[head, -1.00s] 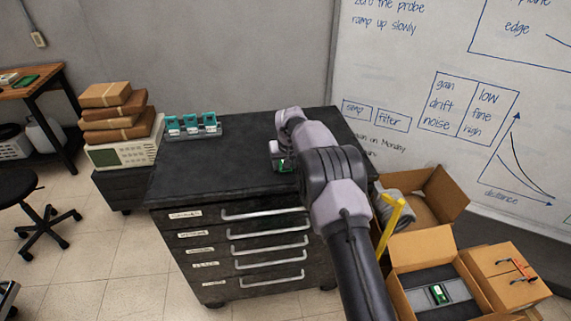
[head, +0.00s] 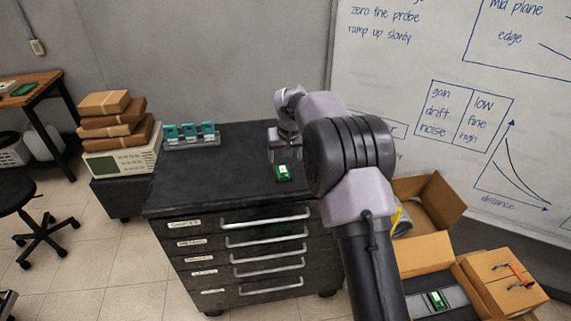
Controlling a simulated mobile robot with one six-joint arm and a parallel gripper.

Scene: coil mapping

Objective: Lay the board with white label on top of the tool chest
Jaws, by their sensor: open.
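A small green board with a white label (head: 283,173) lies on the black top of the tool chest (head: 220,172), near its front right part. My gripper (head: 284,150) is just behind and above the board, apart from it as far as I can see. It is open and empty. My arm comes in from the lower right and covers the right end of the chest top. Another green board (head: 436,300) with a white patch sits in a grey holder inside an open cardboard box at the lower right.
A rack of teal-topped pieces (head: 190,136) stands at the chest's back left. Left of the chest, wrapped parcels (head: 112,118) are stacked on an instrument (head: 120,162). Cardboard boxes (head: 502,282) stand at right. The chest top's middle is clear.

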